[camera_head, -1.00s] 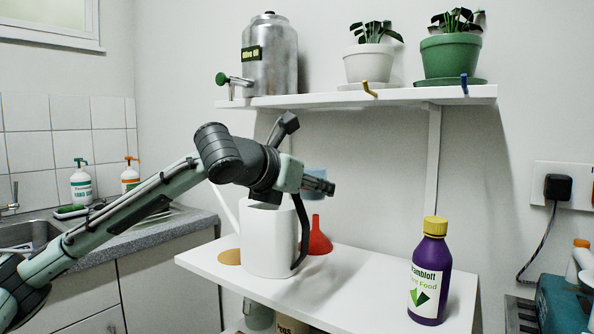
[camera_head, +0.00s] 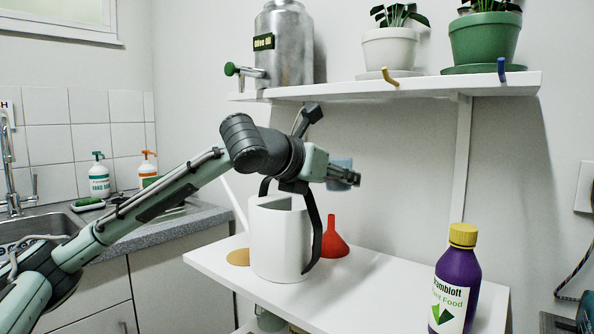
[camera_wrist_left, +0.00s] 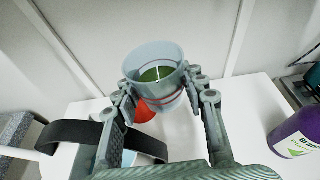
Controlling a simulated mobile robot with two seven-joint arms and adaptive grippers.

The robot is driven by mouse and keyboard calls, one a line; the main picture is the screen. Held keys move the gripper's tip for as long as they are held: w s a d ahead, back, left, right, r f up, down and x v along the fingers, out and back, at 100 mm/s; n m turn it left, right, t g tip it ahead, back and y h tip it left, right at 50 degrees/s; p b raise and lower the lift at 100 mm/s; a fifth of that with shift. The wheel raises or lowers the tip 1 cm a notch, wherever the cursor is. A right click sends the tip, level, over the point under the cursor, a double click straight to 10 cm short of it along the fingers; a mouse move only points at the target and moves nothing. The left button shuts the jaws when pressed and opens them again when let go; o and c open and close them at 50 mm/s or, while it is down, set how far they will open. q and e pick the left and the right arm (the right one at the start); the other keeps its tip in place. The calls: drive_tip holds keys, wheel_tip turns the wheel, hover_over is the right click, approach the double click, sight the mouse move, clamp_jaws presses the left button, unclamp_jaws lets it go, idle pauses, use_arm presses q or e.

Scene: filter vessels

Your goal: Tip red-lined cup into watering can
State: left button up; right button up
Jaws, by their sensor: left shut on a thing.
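My left gripper (camera_head: 345,177) is shut on a translucent bluish cup (camera_wrist_left: 159,84) with a red line around it. The cup looks upright and holds green liquid. In the head view the cup (camera_head: 341,165) is partly hidden behind the gripper. The white watering can (camera_head: 278,240) stands on the lower white shelf, its spout rising to the left and its dark handle at the right. The gripper and cup are above the can, beyond its right side in the picture. The dark handle also shows in the left wrist view (camera_wrist_left: 75,133). My right gripper is not in view.
A red funnel (camera_head: 334,240) stands on the lower shelf (camera_head: 385,290) beside the can. A purple plant food bottle (camera_head: 456,285) is at its right end. The upper shelf (camera_head: 420,87) holds an oil canister (camera_head: 284,45) and plant pots. The shelf between funnel and bottle is clear.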

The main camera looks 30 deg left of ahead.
use_arm(q)
drive_tip(key=shift+s+a+r+n+h, duration=0.1)
drive_tip(key=shift+a+r+n+h, duration=0.05)
drive_tip(key=shift+a+r+n, duration=0.2)
drive_tip(key=shift+a+r+n+h, duration=0.15)
drive_tip(key=shift+r+n, duration=0.1)
drive_tip(key=shift+r, duration=0.2)
drive_tip(key=shift+s+a+r+n+t+h, duration=0.15)
drive_tip(key=shift+a+n+t+h, duration=0.25)
drive_tip(key=shift+a+n, duration=0.2)
drive_tip(key=a+r+n, duration=0.1)
drive_tip(key=r+n+t+h, duration=0.1)
drive_tip(key=n, duration=0.1)
drive_tip(key=a+r+n, duration=0.1)
drive_tip(key=shift+s+a+r+t+h, duration=0.25)
drive_tip(key=shift+a+r+t+h, duration=0.05)
drive_tip(key=shift+a+t, duration=0.1)
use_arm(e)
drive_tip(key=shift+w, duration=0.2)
use_arm(q)
drive_tip(key=shift+r+n, duration=0.15)
drive_tip(key=shift+n, duration=0.55)
drive_tip(key=shift+r+n+t, duration=0.2)
drive_tip(key=shift+n+t, duration=0.2)
drive_tip(key=shift+r, duration=0.15)
